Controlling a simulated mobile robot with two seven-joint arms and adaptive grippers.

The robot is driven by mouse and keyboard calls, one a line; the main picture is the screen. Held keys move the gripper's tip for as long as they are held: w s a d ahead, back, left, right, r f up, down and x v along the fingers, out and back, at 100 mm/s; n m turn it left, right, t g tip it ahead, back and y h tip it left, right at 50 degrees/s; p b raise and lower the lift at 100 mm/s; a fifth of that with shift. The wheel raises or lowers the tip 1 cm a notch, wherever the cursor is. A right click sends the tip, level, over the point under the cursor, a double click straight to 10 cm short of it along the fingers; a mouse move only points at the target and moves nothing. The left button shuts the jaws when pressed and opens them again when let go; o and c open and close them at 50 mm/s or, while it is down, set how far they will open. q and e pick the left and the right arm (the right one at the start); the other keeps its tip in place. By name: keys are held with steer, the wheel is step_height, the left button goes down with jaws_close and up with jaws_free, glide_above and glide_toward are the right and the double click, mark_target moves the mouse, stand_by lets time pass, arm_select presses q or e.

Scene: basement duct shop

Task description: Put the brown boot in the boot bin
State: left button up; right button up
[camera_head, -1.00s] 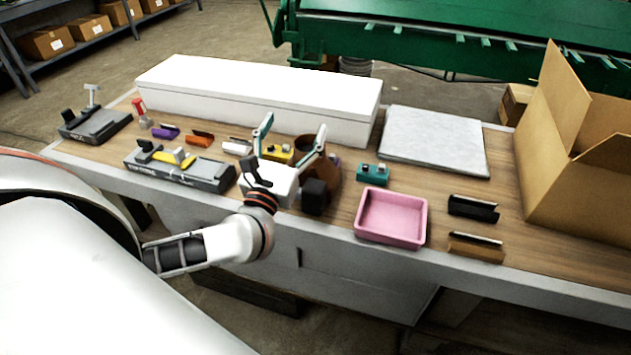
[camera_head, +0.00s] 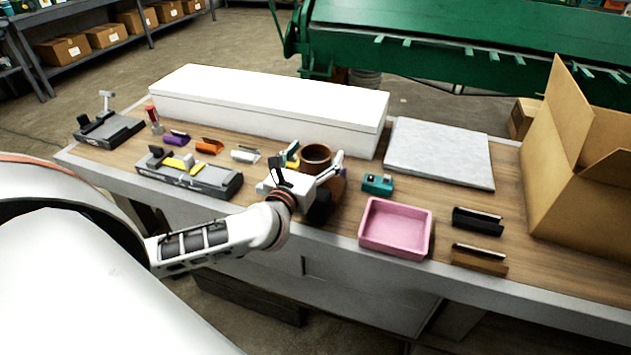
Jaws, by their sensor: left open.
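The brown boot (camera_head: 316,155), a flared piece with a round open collar, stands upright on the workbench near its middle. My left gripper (camera_head: 314,163) is open at the boot, with one finger on its left and one on its right. The gripper hides the boot's lower front, and I cannot tell whether the fingers touch it. An open cardboard box (camera_head: 565,185) stands at the bench's right end, and a shallow pink tray (camera_head: 397,229) lies near the front edge. No label shows which container is the boot bin. My right gripper is not in view.
A long white box (camera_head: 270,107) lies behind the boot. A pale slab (camera_head: 440,152) lies to the right. A teal block (camera_head: 377,183), black piece (camera_head: 477,222) and brown piece (camera_head: 479,260) lie near the tray. Grey tools and small coloured pieces fill the left.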

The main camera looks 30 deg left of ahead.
arm_select(q)
steer(key=shift+w+r, duration=0.1)
steer(key=c, duration=2)
